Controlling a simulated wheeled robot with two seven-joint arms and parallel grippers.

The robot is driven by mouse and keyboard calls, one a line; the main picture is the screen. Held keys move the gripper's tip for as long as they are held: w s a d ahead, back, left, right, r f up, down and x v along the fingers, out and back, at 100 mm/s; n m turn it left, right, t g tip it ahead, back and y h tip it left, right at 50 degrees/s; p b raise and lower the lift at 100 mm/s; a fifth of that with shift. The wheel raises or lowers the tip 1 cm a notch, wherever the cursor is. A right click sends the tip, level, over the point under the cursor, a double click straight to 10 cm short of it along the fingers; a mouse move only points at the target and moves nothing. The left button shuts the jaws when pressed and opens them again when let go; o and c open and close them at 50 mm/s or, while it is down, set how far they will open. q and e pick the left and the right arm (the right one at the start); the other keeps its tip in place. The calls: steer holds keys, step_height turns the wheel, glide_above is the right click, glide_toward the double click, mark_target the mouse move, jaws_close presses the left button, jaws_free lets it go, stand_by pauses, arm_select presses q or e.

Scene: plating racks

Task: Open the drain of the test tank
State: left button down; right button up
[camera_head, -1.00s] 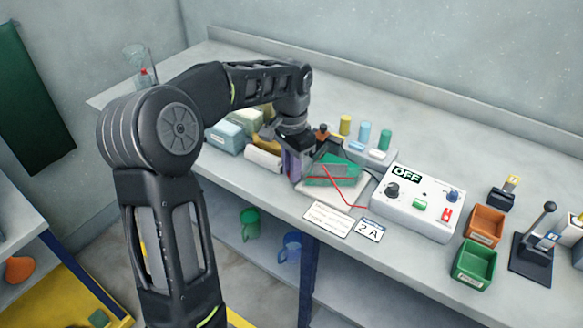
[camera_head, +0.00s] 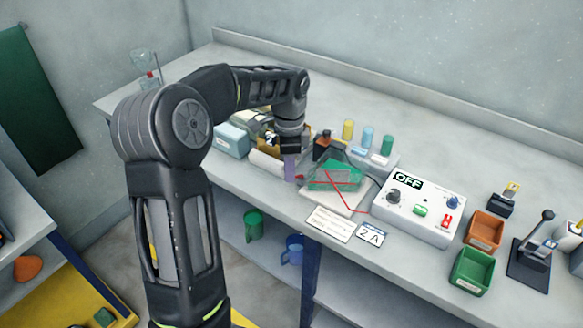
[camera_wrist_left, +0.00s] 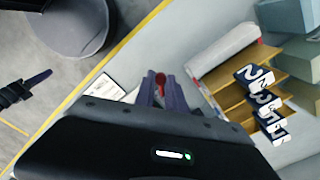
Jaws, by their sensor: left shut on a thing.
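The small clear test tank (camera_head: 341,178) with green inside stands on a pale base on the bench. A red drain handle (camera_head: 299,177) sticks out at its left side. My left gripper (camera_head: 290,172) points down at that side, beside the tank. In the left wrist view its two purple-grey fingers (camera_wrist_left: 162,90) stand close together with the red handle (camera_wrist_left: 161,80) between them, and it is shut on the handle. The fingers partly hide the handle, and I cannot see whether the drain is open. My right gripper is not in view.
A white control box (camera_head: 417,207) reading OFF stands right of the tank. Orange (camera_head: 485,229) and green (camera_head: 472,270) bins lie beyond it. A rack with numbered tags (camera_wrist_left: 258,95) is close to the left gripper. Cards lie at the bench's front edge.

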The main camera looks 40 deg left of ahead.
arm_select(q)
steer(key=m, duration=0.2)
steer(key=w+a+m+p, duration=0.1)
steer(key=m, duration=0.1)
steer(key=shift+r+m, duration=0.1)
steer(key=shift+m, duration=0.2)
steer(key=shift+w+a+m+p, duration=0.15)
steer(key=shift+w+m+p, duration=0.25)
steer(key=shift+m, duration=0.6)
steer(key=shift+w+a+m+p, duration=0.2)
steer(key=shift+m+p, duration=0.25)
steer(key=shift+m, duration=0.55)
steer(key=c, duration=1.4)
jaws_free()
steer(key=shift+r+b, duration=0.55)
steer(key=shift+r, duration=3.25)
